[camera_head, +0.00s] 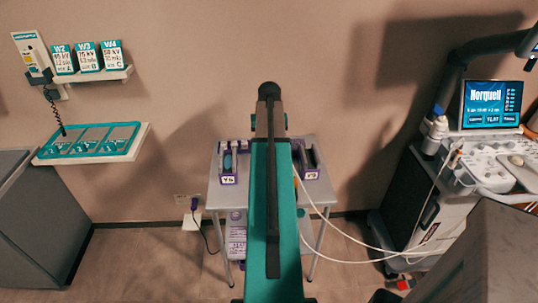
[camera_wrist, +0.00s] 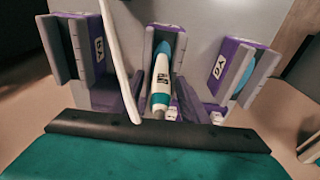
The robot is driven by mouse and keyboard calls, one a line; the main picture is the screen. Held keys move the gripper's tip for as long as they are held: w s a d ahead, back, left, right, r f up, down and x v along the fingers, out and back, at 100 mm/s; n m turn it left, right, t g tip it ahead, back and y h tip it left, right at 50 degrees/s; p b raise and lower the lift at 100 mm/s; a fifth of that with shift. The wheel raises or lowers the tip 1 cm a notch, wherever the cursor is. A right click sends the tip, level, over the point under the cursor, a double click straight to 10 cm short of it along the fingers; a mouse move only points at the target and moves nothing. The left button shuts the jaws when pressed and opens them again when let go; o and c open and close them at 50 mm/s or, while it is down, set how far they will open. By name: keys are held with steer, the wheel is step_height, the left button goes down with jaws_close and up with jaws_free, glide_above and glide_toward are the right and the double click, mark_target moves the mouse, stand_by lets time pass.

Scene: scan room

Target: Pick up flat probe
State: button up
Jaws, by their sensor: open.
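A white and teal probe (camera_wrist: 162,78) lies in the middle purple and grey holder (camera_wrist: 181,42) in the wrist view. A second, blue-teal probe shows in the holder marked Y6 (camera_wrist: 222,66), at right there and at left in the head view (camera_head: 228,163). I cannot tell for certain which one is the flat probe. My gripper (camera_wrist: 160,118) is open, close to the lower end of the white and teal probe. Its fingers are hard to make out, and contact cannot be judged. In the head view my arm hides the middle holder and gripper.
The holders stand on a small grey table (camera_head: 215,198). Another holder (camera_wrist: 80,48) looks empty. A white cable (camera_wrist: 118,62) crosses beside the middle holder. An ultrasound cart (camera_head: 420,195) stands right; a wall shelf with teal trays (camera_head: 140,140) is left.

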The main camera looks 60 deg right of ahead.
steer(key=shift+c, duration=0.4)
jaws_close()
steer(key=shift+r, duration=0.15)
steer(key=shift+r+b, duration=0.5)
steer(key=shift+r, duration=1.15)
steer(key=s+a+r+b, duration=0.1)
steer(key=s+a+b, duration=0.1)
steer(key=s+a, duration=0.7)
steer(key=s, duration=0.4)
steer(key=shift+r, duration=0.2)
steer(key=shift+a, duration=0.1)
steer(key=shift+w, duration=0.15)
